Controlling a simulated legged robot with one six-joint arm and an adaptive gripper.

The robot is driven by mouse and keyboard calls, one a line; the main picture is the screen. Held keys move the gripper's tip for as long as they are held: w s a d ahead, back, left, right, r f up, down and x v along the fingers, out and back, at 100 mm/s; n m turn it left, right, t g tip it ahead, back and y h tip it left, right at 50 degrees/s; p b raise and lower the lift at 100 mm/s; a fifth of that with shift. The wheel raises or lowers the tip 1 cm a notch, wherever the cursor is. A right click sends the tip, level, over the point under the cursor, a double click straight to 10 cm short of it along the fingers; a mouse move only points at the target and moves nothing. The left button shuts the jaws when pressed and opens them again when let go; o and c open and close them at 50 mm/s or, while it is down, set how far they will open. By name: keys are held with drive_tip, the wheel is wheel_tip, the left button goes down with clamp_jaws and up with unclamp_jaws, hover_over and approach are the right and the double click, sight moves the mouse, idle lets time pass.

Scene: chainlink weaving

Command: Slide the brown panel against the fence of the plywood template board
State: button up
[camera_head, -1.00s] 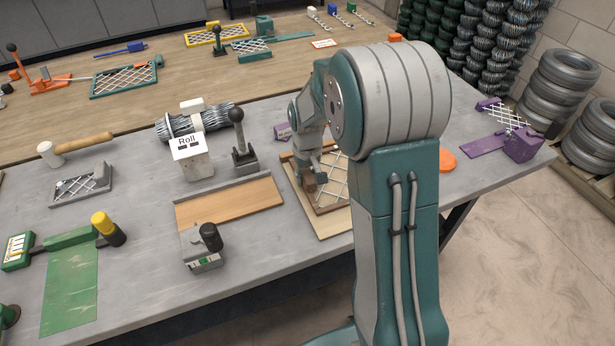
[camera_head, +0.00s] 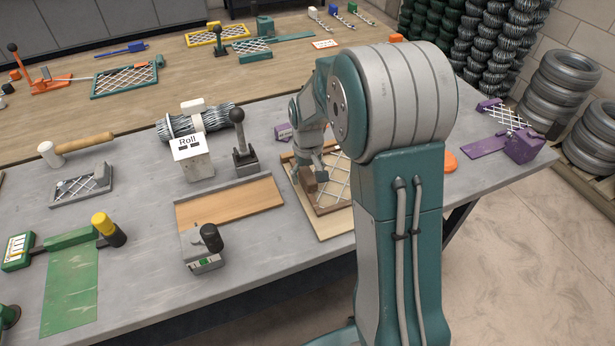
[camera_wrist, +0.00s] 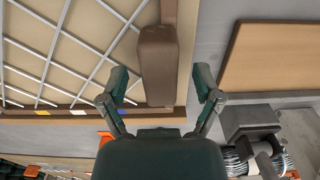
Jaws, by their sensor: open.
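The brown panel (camera_head: 328,209), with white wire mesh (camera_head: 337,186) over it, lies on the pale plywood template board (camera_head: 311,223), partly hidden by my arm in the head view. A brown block (camera_wrist: 158,62) stands at the panel's side edge in the wrist view. My gripper (camera_wrist: 161,82) is open, with one finger on each side of the block's end and visible gaps to both. In the head view my gripper (camera_head: 308,175) is at the block, at the panel's left side. A brown strip with coloured marks (camera_wrist: 78,113) runs along one edge; whether it is the fence, I cannot tell.
A wooden board with a grey edge (camera_head: 230,203) lies left of the template. A black-handled lever tool (camera_head: 242,150) and a box labelled Roll (camera_head: 190,158) stand behind it. A small black-knobbed device (camera_head: 205,248) sits at the front. An orange disc (camera_head: 450,162) lies to the right.

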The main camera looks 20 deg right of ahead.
wheel_tip(320, 180, up, 11)
idle(0.3)
drive_tip(key=s+a+r+t, duration=0.1)
drive_tip(key=s+r+t, duration=0.1)
drive_tip(key=s, duration=0.6)
drive_tip(key=s+a+r+t, duration=0.1)
drive_tip(key=s+a+r, duration=0.1)
drive_tip(key=s, duration=0.5)
drive_tip(key=s+a+r+t, duration=0.2)
drive_tip(key=s+r, duration=0.2)
drive_tip(key=s, duration=0.4)
drive_tip(key=shift+s+t, duration=0.3)
drive_tip(key=shift+s, duration=0.05)
drive_tip(key=shift+d+r+m, duration=0.1)
drive_tip(key=shift+d+m, duration=0.05)
drive_tip(key=shift+m, duration=0.15)
